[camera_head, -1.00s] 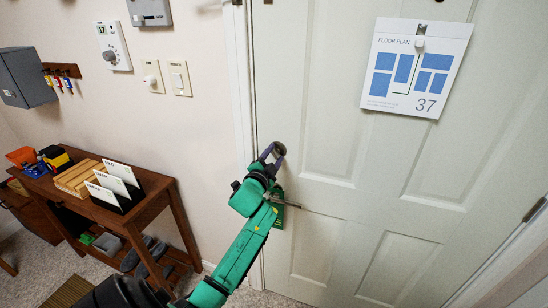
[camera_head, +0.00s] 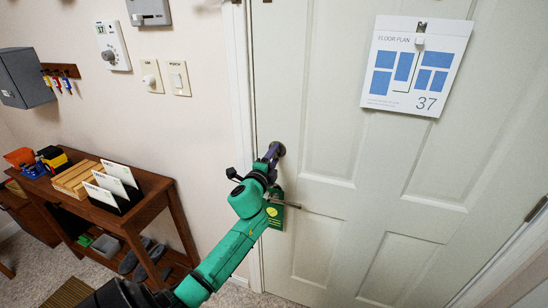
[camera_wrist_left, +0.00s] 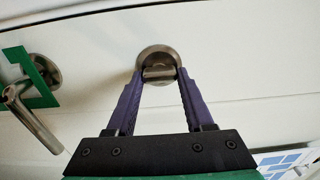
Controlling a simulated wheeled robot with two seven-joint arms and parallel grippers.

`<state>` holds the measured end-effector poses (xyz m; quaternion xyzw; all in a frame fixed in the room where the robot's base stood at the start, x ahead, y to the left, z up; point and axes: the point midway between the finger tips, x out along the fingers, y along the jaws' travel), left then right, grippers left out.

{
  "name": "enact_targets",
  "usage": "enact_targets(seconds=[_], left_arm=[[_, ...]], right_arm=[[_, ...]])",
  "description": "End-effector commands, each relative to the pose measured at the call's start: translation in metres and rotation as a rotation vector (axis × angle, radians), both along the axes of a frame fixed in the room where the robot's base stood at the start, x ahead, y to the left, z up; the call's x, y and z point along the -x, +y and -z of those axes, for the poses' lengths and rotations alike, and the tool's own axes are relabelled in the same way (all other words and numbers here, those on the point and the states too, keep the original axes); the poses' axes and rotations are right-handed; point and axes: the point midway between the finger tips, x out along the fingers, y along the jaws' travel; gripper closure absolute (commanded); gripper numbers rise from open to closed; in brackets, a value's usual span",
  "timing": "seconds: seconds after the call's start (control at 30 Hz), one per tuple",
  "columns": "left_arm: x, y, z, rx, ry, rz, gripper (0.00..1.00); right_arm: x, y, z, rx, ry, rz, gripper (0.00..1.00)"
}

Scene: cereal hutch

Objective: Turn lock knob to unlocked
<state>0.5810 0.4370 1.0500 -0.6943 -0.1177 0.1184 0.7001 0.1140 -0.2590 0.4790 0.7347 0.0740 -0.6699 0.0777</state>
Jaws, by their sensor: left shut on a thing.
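The lock knob (camera_wrist_left: 159,73) is a small metal thumb-turn on a round metal plate on the door, above the lever handle. In the left wrist view its bar lies crosswise in the picture, between the fingertips. The plate also shows at the fingertips in the head view (camera_head: 280,148). My left gripper (camera_head: 273,153) reaches the door there. In the left wrist view its two purple fingers (camera_wrist_left: 160,78) are shut on the knob, one at each side. The head view shows little of the knob behind the fingers. My right gripper is not in view.
The lever handle (camera_head: 312,210) with a green hanger (camera_head: 276,214) sits just below my left gripper. A floor-plan sheet (camera_head: 415,100) is on the door. A wooden table (camera_head: 160,187) with card holders stands left. Switches (camera_head: 180,78) are on the wall.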

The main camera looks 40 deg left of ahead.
Motion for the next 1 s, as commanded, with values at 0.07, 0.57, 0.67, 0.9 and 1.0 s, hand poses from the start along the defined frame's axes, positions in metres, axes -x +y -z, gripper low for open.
enact_targets(seconds=[0.07,0.57,0.67,0.9,1.0], left_arm=[[0.0,0.0,0.0,-0.007,0.004,0.0,1.0],[0.0,0.0,0.0,-0.009,0.003,-0.001,0.18],[0.0,0.0,0.0,-0.008,0.003,-0.001,0.18],[0.007,-0.003,0.001,-0.007,0.004,0.0,0.18],[0.022,-0.008,0.002,-0.008,0.005,0.001,0.18]], right_arm=[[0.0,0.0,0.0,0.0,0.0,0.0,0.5],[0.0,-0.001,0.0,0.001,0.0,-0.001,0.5],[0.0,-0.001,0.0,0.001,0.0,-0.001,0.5],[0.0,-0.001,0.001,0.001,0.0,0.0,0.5],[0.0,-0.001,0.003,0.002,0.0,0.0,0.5]])
